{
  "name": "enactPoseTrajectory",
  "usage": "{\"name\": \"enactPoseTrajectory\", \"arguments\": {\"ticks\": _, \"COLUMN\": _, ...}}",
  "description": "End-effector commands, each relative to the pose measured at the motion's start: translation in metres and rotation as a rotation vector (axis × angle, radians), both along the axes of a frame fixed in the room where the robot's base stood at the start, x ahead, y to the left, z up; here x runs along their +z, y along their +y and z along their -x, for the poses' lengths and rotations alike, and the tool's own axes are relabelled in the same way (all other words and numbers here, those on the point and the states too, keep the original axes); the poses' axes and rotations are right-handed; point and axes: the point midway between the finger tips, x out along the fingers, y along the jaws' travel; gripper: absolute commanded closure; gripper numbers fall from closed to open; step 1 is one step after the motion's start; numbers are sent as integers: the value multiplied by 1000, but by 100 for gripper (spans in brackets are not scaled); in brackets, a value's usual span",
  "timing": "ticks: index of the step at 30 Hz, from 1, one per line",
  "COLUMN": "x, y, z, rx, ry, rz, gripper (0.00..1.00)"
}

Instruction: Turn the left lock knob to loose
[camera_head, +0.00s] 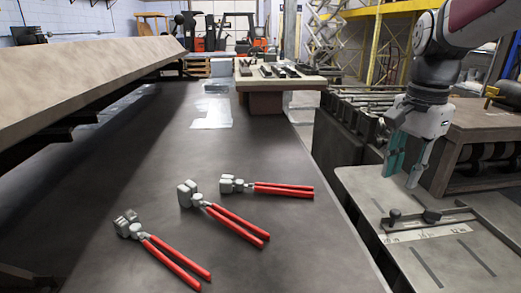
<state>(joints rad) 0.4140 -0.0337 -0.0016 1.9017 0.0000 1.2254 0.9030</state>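The left lock knob (394,216) is a small dark knob at the left end of a straight fence bar (462,219) on the grey machine table at the lower right. A second dark knob (432,215) sits just to its right. A pale scale strip marked with numbers (428,234) lies in front of them. My gripper (403,179) hangs above and behind the knobs, fingers pointing down. Its teal-padded fingers are apart with nothing between them. It touches neither knob. Whether the left knob is tight or loose cannot be told from this view.
Three red-handled pliers (238,226) lie on the large dark table (285,262) to the left. A slanted board (85,75) rises at the upper left. Dark machinery (345,128) stands behind my gripper's left side. The machine table (352,182) has free room around the knobs.

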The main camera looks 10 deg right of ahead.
Motion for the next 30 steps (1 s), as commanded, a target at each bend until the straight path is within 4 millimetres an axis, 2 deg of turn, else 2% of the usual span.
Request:
{"name": "enactPoseTrajectory", "arguments": {"ticks": 1, "x": 3, "y": -22, "z": -9, "rx": -97, "ry": 9, "rz": -7, "gripper": 71}}
{"name": "enactPoseTrajectory", "arguments": {"ticks": 6, "x": -2, "y": -94, "z": -37, "rx": -431, "ry": 21, "rz": -22, "gripper": 71}}
{"name": "enactPoseTrajectory", "arguments": {"ticks": 9, "x": -10, "y": -132, "z": -45, "rx": -600, "ry": 27, "rz": -29, "gripper": 71}}
{"name": "enactPoseTrajectory", "arguments": {"ticks": 13, "x": -21, "y": -168, "z": -50, "rx": -759, "ry": 32, "rz": -35, "gripper": 71}}
{"name": "enactPoseTrajectory", "arguments": {"ticks": 18, "x": -29, "y": -188, "z": -51, "rx": -849, "ry": 34, "rz": -37, "gripper": 71}}
{"name": "enactPoseTrajectory", "arguments": {"ticks": 23, "x": -43, "y": -189, "z": -51, "rx": -856, "ry": 36, "rz": -37, "gripper": 71}}
{"name": "enactPoseTrajectory", "arguments": {"ticks": 30, "x": -86, "y": -188, "z": -50, "rx": -855, "ry": 38, "rz": -39, "gripper": 71}}
